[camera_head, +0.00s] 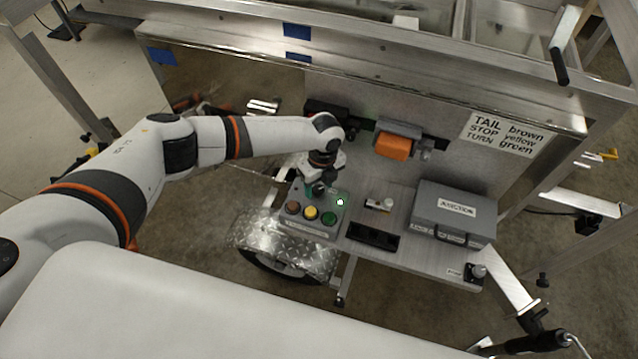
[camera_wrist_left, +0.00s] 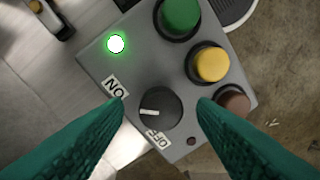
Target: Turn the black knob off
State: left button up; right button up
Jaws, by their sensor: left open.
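The black knob (camera_wrist_left: 166,104) is on a grey control box (camera_wrist_left: 128,63). Its white pointer line points left, between the ON label (camera_wrist_left: 117,87) on its upper left and the OFF label (camera_wrist_left: 158,138) below it. A round lamp (camera_wrist_left: 116,43) on the box glows green. In the head view the control box (camera_head: 292,227) sits on the trailer's ledge, and its lamp (camera_head: 340,202) is lit. My left gripper (camera_wrist_left: 161,104) is open, its green fingers on either side of the knob with visible gaps. In the head view the left gripper (camera_head: 316,188) hangs over the box. My right gripper is out of view.
Brown, yellow (camera_head: 310,212) and green (camera_head: 329,218) buttons sit beside the knob. A grey junction box (camera_head: 452,212), a black socket (camera_head: 373,236) and an orange block (camera_head: 394,147) are to the right. The trailer's metal wall stands behind.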

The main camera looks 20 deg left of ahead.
pick_arm(q)
jog(key=shift+f, duration=0.25)
jog(key=c, duration=1)
jog(key=shift+o, duration=0.2)
